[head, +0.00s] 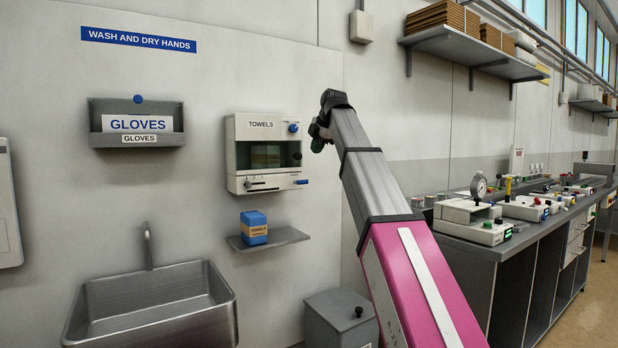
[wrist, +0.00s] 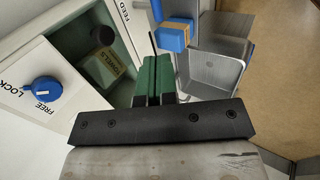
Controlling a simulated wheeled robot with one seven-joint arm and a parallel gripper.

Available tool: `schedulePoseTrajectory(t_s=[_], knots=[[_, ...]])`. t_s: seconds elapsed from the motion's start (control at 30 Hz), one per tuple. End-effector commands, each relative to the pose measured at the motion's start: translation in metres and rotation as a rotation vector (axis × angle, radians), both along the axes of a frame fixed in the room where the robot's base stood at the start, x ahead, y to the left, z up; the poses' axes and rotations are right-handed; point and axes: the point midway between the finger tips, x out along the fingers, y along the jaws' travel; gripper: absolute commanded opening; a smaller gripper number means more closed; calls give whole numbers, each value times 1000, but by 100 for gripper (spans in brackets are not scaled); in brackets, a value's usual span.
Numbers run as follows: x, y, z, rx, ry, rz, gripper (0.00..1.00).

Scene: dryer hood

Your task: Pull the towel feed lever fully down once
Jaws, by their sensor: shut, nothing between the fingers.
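The white towel dispenser (head: 263,115) is on the wall, with a window showing a towel pack. A blue bar handle (head: 302,182) sticks out at its lower right; in the wrist view a blue end (wrist: 157,10) shows beside the FEED label (wrist: 125,10). This looks like the feed lever. A dark round knob (head: 297,156) is at the window's right edge. A blue FREE/LOCK knob (wrist: 42,90) is higher up, also in the head view (head: 293,128). My gripper (head: 317,137) is shut and empty, just right of the dispenser; its green fingers (wrist: 153,75) touch nothing I can make out.
A shelf (head: 270,239) with a blue box (head: 253,226) is below the dispenser. A sink (head: 150,305) is lower left, a grey bin (head: 342,318) below right. A glove holder (head: 137,138) is left. A workbench (head: 490,250) stands right.

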Motion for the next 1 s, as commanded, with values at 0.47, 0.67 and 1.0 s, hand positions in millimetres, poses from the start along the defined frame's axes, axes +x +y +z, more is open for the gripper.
schedulePoseTrajectory(t_s=[0.47, 0.67, 1.0], knots=[[-1, 2, 6, -5, -8, 16, 0], [7, 8, -9, -5, -8, 16, 0], [36, 27, -61, -4, -6, 16, 0]])
